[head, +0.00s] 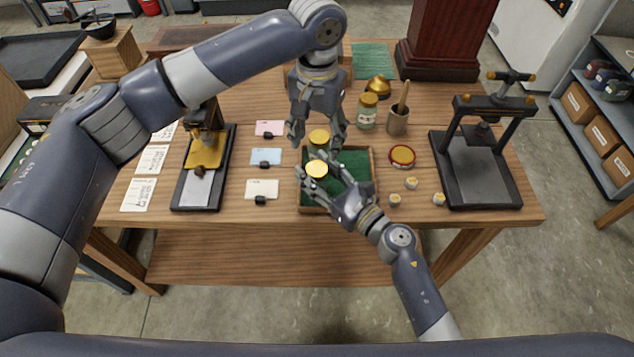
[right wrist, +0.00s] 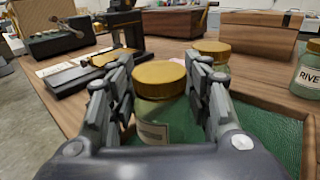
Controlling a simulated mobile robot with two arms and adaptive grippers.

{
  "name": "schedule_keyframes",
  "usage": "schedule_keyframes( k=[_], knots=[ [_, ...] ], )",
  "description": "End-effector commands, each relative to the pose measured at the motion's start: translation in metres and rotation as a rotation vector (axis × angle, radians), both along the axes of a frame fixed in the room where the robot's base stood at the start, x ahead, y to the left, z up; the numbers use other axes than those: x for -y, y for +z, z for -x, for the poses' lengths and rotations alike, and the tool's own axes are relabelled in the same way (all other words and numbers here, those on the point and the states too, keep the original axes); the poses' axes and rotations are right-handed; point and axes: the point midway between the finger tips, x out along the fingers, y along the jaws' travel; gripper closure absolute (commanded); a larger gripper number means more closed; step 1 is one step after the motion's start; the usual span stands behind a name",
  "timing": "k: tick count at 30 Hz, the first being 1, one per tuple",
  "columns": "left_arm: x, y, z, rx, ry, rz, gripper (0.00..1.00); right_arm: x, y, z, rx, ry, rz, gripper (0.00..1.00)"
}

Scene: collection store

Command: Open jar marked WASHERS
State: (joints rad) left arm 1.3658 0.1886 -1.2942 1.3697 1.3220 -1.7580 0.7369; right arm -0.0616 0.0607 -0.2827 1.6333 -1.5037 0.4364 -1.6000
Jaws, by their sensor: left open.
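Two gold-lidded glass jars stand in a green-lined wooden tray (head: 304,208). The nearer jar (head: 316,169) is between the fingers of my right gripper (head: 326,172); in the right wrist view this jar (right wrist: 160,95) is upright with its lid on. Its label is partly visible but unreadable, and I cannot tell whether the fingers press on it. The farther jar (head: 319,136) is between and below the spread fingers of my left gripper (head: 318,133), which is open. No label reading WASHERS is legible. A third jar (head: 367,112), outside the tray, shows "RIVE" in the right wrist view (right wrist: 308,72).
A brush cup (head: 397,121), a red-and-gold round tin (head: 402,156) and several small pots lie right of the tray. A black press (head: 480,160) stands farther right, a brass-topped press (head: 203,155) at left. Coloured cards (head: 265,156) lie left of the tray.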

Motion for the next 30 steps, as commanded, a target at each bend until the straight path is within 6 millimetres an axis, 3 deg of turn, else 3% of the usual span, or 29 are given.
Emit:
schedule_keyframes(
  k=[2, 7, 11, 30],
  knots=[
    [0.0001, 0.0, 0.0, 0.0, 0.0, 0.0, 0.44, 0.0002, 0.0001, -0.0001, 0.0, 0.0, 0.0, 1.0],
    [0.0, 0.0, 0.0, 0.0, -0.038, 0.0, 0.44, 0.0004, 0.0, 0.0, 0.0, -0.001, 0.0, 1.0],
    [0.0, 0.0, -0.0001, 0.0, -0.162, 0.0, 0.44, 0.0004, 0.0, 0.0, 0.0, -0.001, 0.0, 1.0],
    [0.0001, 0.0002, -0.0002, 0.001, -1.221, -0.002, 0.44, 0.0005, -0.0002, 0.0, 0.0, -0.001, 0.0, 1.0]
  ],
)
